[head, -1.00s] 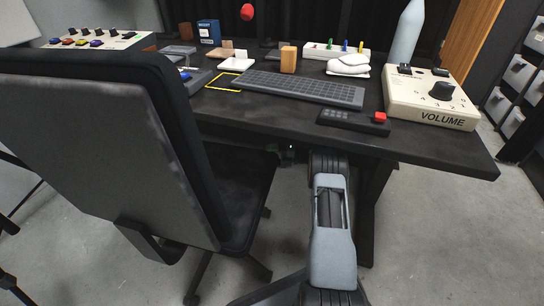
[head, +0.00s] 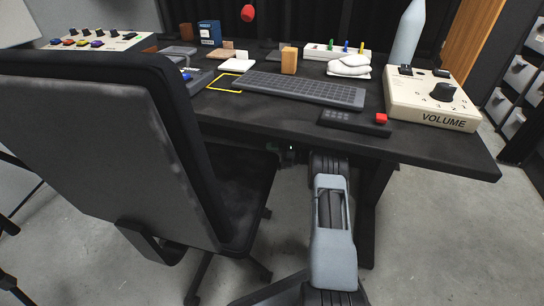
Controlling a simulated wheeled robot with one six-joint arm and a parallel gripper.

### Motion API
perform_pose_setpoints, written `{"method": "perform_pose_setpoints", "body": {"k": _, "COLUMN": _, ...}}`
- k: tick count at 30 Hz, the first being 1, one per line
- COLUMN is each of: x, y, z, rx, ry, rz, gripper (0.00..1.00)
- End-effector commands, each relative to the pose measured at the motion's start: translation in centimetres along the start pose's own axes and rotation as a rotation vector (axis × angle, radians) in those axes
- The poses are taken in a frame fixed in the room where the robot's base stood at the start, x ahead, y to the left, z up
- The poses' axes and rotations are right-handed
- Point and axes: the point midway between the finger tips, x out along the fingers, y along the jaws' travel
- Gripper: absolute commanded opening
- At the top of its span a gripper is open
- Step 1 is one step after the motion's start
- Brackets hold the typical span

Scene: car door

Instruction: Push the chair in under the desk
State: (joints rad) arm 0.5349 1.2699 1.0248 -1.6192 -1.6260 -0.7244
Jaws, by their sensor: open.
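The black office chair (head: 110,150) stands at the left front of the desk, its grey-backed rest toward me. Its seat (head: 245,185) reaches toward the desk's front edge, and the seat's far part lies close to or below the desktop. The black desk (head: 440,155) runs across the view. My arm comes up from the bottom, right of the seat, and bends at the desk's front edge. A small dark part of my gripper (head: 289,154) shows just under that edge, beside the seat's far right corner. Its fingers are mostly hidden, and I cannot tell whether it touches the chair.
On the desk are a keyboard (head: 305,88), a volume box (head: 432,98), a small black box with a red button (head: 355,122), a wooden block (head: 289,60) and a button panel (head: 95,40). A desk leg (head: 372,205) stands right of my arm. Grey floor is open at right.

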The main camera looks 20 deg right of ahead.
Motion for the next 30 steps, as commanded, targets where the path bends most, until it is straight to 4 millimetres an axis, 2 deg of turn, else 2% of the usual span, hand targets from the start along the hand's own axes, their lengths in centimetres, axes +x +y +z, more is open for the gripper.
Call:
{"method": "perform_pose_setpoints", "body": {"k": 5, "x": -2.5, "y": 0.2, "z": 0.1, "rx": 0.001, "ry": -0.008, "rz": 0.000, "gripper": 1.00}}
{"method": "perform_pose_setpoints", "body": {"k": 12, "x": -7.5, "y": 0.2, "z": 0.1, "rx": -0.002, "ry": -0.010, "rz": 0.000, "gripper": 1.00}}
{"method": "perform_pose_setpoints", "body": {"k": 18, "x": -10.9, "y": 0.1, "z": 0.1, "rx": -0.003, "ry": -0.009, "rz": 0.000, "gripper": 1.00}}
{"method": "perform_pose_setpoints", "body": {"k": 24, "x": -13.0, "y": 0.1, "z": 0.1, "rx": -0.003, "ry": -0.008, "rz": 0.001, "gripper": 1.00}}
{"method": "perform_pose_setpoints", "body": {"k": 30, "x": -13.8, "y": 0.1, "z": 0.0, "rx": -0.003, "ry": -0.008, "rz": 0.000, "gripper": 1.00}}
